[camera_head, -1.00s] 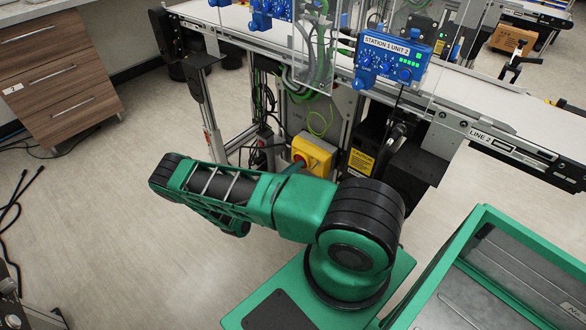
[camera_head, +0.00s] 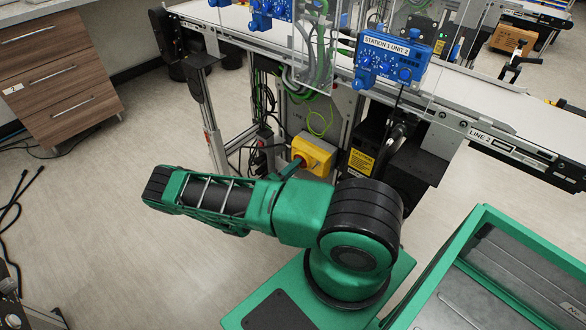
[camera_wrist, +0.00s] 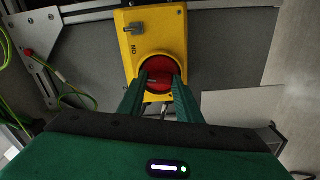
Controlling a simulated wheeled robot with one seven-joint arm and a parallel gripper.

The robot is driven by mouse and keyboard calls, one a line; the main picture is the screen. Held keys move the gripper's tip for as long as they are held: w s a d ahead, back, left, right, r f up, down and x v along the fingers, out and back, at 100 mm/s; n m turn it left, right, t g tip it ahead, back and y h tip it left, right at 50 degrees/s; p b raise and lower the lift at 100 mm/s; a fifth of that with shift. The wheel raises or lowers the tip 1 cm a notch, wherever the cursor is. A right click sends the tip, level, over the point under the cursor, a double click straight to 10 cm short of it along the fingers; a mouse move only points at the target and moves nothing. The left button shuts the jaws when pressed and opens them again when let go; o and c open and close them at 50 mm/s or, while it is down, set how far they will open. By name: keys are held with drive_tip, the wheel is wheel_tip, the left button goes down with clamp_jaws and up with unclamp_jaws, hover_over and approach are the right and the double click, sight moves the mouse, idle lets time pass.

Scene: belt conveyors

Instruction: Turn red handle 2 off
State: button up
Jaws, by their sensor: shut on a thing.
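The red handle (camera_wrist: 160,74) is a round rotary switch on a yellow box (camera_wrist: 157,32), with an "ON" mark beside it in the wrist view. My gripper (camera_wrist: 161,80) has one green finger on each side of the handle's grip and is shut on it. In the head view the yellow box (camera_head: 318,153) is on the conveyor frame, and the red handle (camera_head: 299,158) shows at its left face. My gripper tip (camera_head: 290,167) meets it there, mostly hidden by my arm. The handle's exact angle is hard to tell.
A blue panel labelled "STATION 1 UNIT 2" (camera_head: 391,60) is above, with no green lights showing. Green cables (camera_head: 319,122) hang above the box. A black unit with a yellow caution label (camera_head: 361,162) stands to its right. Open floor (camera_head: 110,235) lies to the left.

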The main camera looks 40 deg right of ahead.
drive_tip(key=n, duration=1.1)
drive_tip(key=shift+w+a+f+n, duration=0.15)
drive_tip(key=shift+w+f+n, duration=0.05)
drive_tip(key=shift+n, duration=0.1)
idle(0.4)
drive_tip(key=o, duration=0.8)
drive_tip(key=shift+o, duration=1.2)
drive_tip(key=shift+s+r, duration=0.1)
drive_tip(key=s+a, duration=0.1)
drive_tip(key=a, duration=0.9)
drive_tip(key=shift+s+a, duration=0.2)
drive_tip(key=shift+a, duration=0.1)
